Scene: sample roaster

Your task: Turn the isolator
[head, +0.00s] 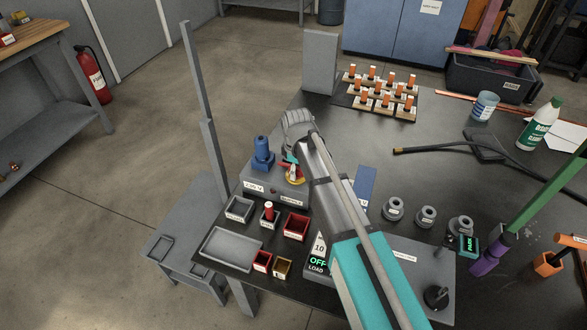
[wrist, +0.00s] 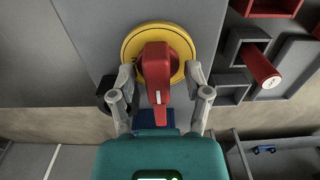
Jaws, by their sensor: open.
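The isolator is a red handle (wrist: 156,68) on a round yellow plate (wrist: 132,45), fixed to a grey panel. In the wrist view the handle's narrow end, with a white mark, points down toward my gripper's body. My gripper (wrist: 160,76) is open, with one finger on each side of the handle. Gaps show between the fingers and the handle; I cannot tell whether the tips touch the plate. In the head view the yellow plate (head: 296,180) shows on the grey box (head: 262,186), and my arm partly hides the gripper there.
A blue cylindrical part (head: 262,153) stands on the box, left of the isolator. Small trays, one holding a red cylinder (head: 269,211), lie in front. A rack of orange-topped pieces (head: 381,95) stands behind. A grey post (head: 204,110) rises at the left.

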